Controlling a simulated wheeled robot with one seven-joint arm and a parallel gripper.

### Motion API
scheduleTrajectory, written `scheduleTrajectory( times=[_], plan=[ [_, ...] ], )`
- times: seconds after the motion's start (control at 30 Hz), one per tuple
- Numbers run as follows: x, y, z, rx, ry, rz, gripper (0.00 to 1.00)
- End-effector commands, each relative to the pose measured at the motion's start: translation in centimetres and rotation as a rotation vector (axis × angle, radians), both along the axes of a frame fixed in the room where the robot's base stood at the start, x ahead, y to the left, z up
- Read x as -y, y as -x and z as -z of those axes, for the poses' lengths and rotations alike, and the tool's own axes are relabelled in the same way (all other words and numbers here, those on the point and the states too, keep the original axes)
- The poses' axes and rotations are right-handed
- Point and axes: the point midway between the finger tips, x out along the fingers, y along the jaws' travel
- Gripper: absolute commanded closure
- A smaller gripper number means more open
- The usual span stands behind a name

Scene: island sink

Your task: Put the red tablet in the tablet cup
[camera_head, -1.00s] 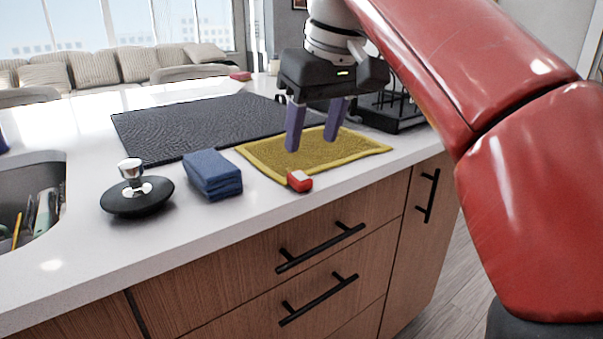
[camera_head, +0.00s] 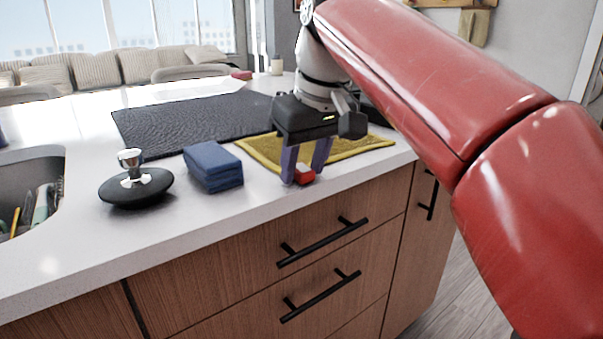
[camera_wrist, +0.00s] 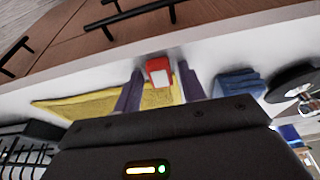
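The red tablet (camera_head: 305,174), a small red block with a white face, lies on the white counter near its front edge, beside the yellow cloth. It also shows in the wrist view (camera_wrist: 159,73). My gripper (camera_head: 304,178) is open and low over the counter. Its two purple fingers stand to either side of the tablet, with a gap visible in the wrist view.
A folded blue cloth (camera_head: 213,166) lies between the black holder and my gripper. The yellow cloth (camera_head: 262,152) lies behind the gripper, and a dark mat (camera_head: 190,122) is further back. The sink (camera_head: 25,180) is at far left. The counter's front edge is close to the tablet.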

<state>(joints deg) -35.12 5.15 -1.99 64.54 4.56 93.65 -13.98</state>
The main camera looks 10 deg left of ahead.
Motion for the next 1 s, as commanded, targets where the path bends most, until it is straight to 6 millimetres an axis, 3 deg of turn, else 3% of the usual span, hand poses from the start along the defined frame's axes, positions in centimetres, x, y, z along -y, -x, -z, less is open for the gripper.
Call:
scheduleTrajectory(
  times=[0.03, 0.3, 0.67, 0.77, 0.9, 1.0],
  plan=[
    [0.0, 0.0, 0.0, 0.0, 0.0, 0.0, 0.66],
    [0.0, 0.0, 0.0, 0.0, 0.0, 0.0, 1.0],
    [0.0, 0.0, -1.0, 0.001, -0.001, 0.0, 1.0],
    [0.0, -0.1, -2.6, 0.002, -0.001, 0.001, 1.0],
    [0.0, -0.1, -6.2, 0.003, -0.002, 0.0, 1.0],
    [-0.1, -0.2, -6.8, 0.003, -0.002, 0.0, 1.0]
  ],
)
